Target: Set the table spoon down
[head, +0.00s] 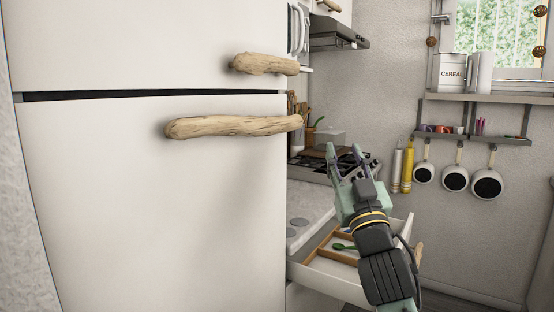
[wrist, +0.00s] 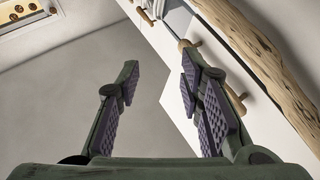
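A green utensil (head: 343,247) that looks like the table spoon lies in the open drawer (head: 333,286), among its wooden dividers. It is small and partly hidden by my arm in the head view. My gripper (head: 345,153) is above the drawer, pointing up, with its two fingers apart. In the wrist view my gripper (wrist: 158,65) is open, with nothing between the finger pads. No spoon shows in the wrist view.
A large white fridge (head: 150,210) with driftwood handles (head: 235,125) fills the left. A counter (head: 308,215) and stove (head: 345,165) stand behind the drawer. Pans (head: 455,179) hang under a wall shelf (head: 490,98) at right. The floor at right is partly visible.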

